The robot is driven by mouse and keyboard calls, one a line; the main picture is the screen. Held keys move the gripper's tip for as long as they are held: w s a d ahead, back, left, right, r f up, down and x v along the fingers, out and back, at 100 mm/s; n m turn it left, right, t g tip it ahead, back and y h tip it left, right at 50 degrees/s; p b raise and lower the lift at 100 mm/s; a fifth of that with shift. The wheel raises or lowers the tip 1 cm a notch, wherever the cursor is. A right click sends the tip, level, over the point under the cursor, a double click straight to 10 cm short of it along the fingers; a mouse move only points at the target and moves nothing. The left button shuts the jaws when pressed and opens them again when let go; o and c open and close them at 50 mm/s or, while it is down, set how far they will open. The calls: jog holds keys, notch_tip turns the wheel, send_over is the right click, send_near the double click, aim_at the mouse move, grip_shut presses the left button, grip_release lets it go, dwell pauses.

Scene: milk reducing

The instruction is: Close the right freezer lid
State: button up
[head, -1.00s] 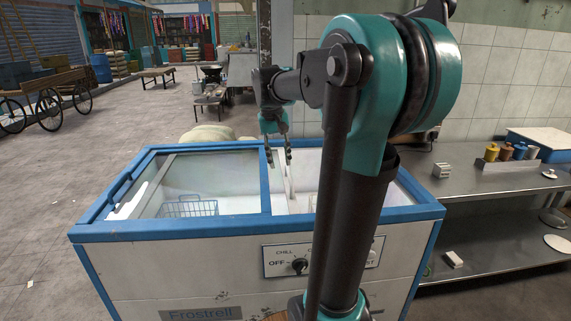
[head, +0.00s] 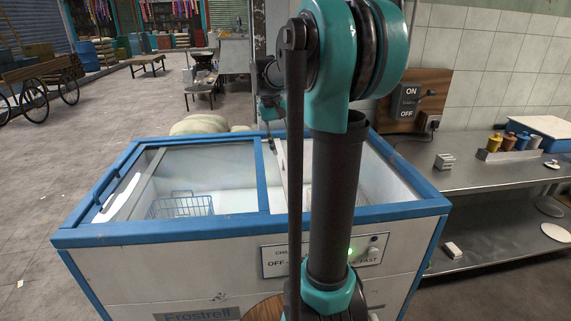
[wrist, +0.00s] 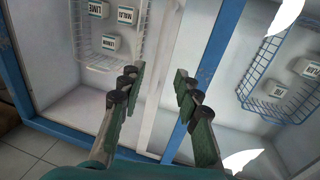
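The chest freezer (head: 160,236) has a blue rim and a blue centre divider (head: 262,185). A white strip (head: 281,160), which looks like the edge or handle of the right lid, lies just right of the divider. In the wrist view, seen turned around, the white strip (wrist: 162,50) lies left of the blue divider (wrist: 220,50). My gripper (wrist: 158,80) is open, one finger on each side of the white strip in that picture; contact cannot be told. In the head view my gripper (head: 271,143) is partly hidden by my arm, which also covers part of the right compartment.
Wire baskets stand inside; one basket (head: 180,207) is in the left compartment, and another (wrist: 104,45) holds labelled packs. A steel counter (head: 470,168) stands close at the right. Open floor (head: 60,165) lies to the left.

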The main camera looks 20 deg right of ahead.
aim_at(287, 168)
jog(key=f, duration=0.2)
jog(key=d+f, duration=0.1)
jog(key=f, duration=0.4)
jog(key=shift+s+d, duration=0.15)
grip_shut()
